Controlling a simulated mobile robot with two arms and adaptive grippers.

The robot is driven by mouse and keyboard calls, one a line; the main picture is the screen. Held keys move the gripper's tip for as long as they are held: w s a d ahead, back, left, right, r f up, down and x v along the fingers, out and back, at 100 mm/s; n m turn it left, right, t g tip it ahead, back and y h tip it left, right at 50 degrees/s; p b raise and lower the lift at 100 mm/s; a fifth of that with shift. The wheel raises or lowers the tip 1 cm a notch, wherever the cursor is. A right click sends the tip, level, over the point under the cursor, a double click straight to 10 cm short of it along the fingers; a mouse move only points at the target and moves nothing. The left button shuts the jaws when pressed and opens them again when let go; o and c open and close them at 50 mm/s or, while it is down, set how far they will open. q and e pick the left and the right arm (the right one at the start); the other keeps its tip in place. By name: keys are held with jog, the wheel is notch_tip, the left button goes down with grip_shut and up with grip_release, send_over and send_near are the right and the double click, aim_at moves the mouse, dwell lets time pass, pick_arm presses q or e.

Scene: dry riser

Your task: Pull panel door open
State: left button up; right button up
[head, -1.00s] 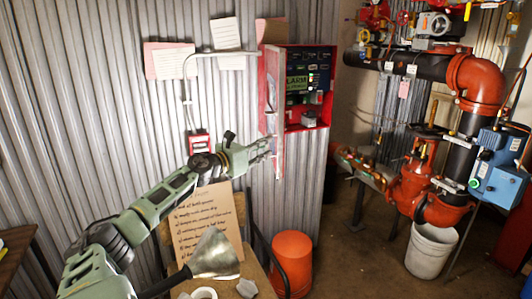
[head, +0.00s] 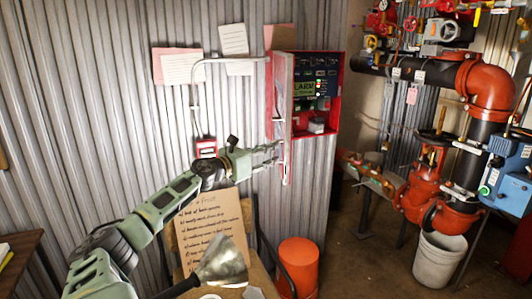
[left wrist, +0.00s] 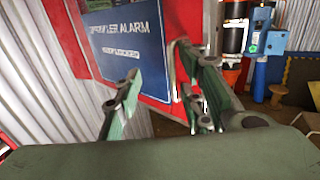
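The red alarm panel (head: 336,100) is on the corrugated wall in the head view, with its inside and green label showing. Its door (head: 288,120) stands open at the left side, seen nearly edge-on. In the left wrist view, the red door face carries a blue sign (left wrist: 125,40), and a pale metal handle (left wrist: 171,75) shows beside the sign. My left gripper (head: 278,153) is at the door's lower part; its fingers are spread apart in the left wrist view (left wrist: 160,65). Whether a finger touches the door or handle is unclear. My right gripper is not in view.
A chair with a handwritten board (head: 212,235) and a flared metal tool (head: 222,262) stands below my left arm. An orange bucket (head: 298,265) is below the panel. Red valves and pipes (head: 425,190) and a white bucket (head: 437,260) stand at right.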

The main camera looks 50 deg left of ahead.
pick_arm(q)
jog(key=shift+s+a+r, duration=0.1)
jog(key=shift+a+r, duration=0.25)
jog(key=shift+r, duration=0.1)
jog(key=s+d, duration=0.1)
jog(key=s, duration=1.1)
jog(key=shift+d+f, duration=0.4)
jog(key=shift+f, duration=0.05)
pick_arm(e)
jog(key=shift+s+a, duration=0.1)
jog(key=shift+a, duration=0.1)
pick_arm(q)
jog(key=shift+w, duration=0.1)
